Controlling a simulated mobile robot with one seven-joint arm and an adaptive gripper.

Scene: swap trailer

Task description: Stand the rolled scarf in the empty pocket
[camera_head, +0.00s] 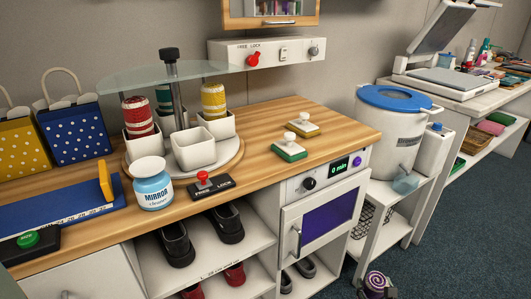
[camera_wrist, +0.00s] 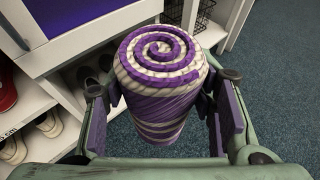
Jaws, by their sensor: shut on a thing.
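The rolled scarf (camera_wrist: 160,62), purple and white with a spiral end, stands upright between the pads of my gripper (camera_wrist: 164,118) in the wrist view. My gripper is shut on it. In the head view the scarf (camera_head: 376,281) shows at the bottom edge, low over the floor and in front of the counter. The empty pocket (camera_head: 195,152) is a white square cup at the front of a round turntable (camera_head: 232,165) on the counter. Other pockets hold a red roll (camera_head: 138,116), a green roll (camera_head: 163,96) and a yellow roll (camera_head: 213,101).
A glass disc (camera_head: 145,74) on a dark post (camera_head: 176,100) hangs above the pockets. Two knobbed blocks (camera_head: 290,150) lie right. Shoes (camera_head: 228,223) fill shelves below.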

